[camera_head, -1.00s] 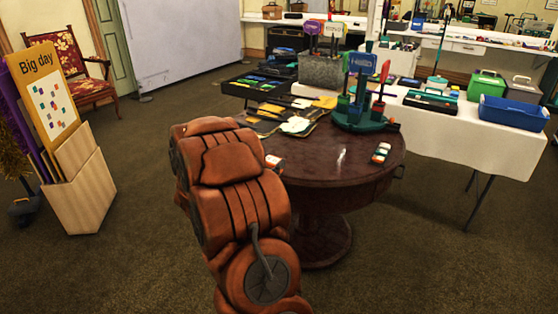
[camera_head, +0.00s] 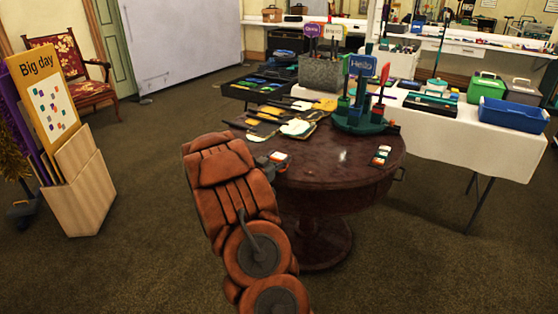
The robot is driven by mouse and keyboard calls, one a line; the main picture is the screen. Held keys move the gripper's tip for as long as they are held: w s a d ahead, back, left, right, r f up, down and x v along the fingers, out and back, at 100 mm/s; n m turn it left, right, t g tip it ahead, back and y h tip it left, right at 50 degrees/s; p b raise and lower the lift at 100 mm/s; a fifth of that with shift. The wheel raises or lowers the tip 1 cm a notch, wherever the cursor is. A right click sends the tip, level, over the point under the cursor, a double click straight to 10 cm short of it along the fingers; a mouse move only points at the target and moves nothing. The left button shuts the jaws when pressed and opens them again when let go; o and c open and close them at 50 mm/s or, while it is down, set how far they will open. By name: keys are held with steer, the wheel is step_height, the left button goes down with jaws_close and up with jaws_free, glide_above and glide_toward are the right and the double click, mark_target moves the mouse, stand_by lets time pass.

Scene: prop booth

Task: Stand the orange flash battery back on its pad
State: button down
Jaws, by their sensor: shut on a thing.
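My gripper (camera_head: 267,163) is at the left edge of the round dark wooden table (camera_head: 325,172), partly hidden behind my orange arm. It is shut on a small white-and-orange block, which looks like the orange flash battery (camera_head: 279,157). The block is at the table's left rim; whether it touches the tabletop is too small to tell. I cannot make out a separate empty pad there.
A green stand with a blue "Hello" sign (camera_head: 362,66) and upright props is at the table's back right. Black and yellow flat pouches (camera_head: 268,116) lie at its back left. The tabletop between gripper and blocks is clear. A white-clothed table (camera_head: 470,141) stands behind right.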

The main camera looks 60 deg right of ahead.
steer(key=shift+f, duration=0.25)
steer(key=shift+f, duration=0.15)
steer(key=shift+c, duration=1.8)
jaws_free()
steer(key=shift+r, duration=0.2)
steer(key=a, duration=1.2)
steer(key=shift+s, duration=0.2)
steer(key=shift+w, duration=0.1)
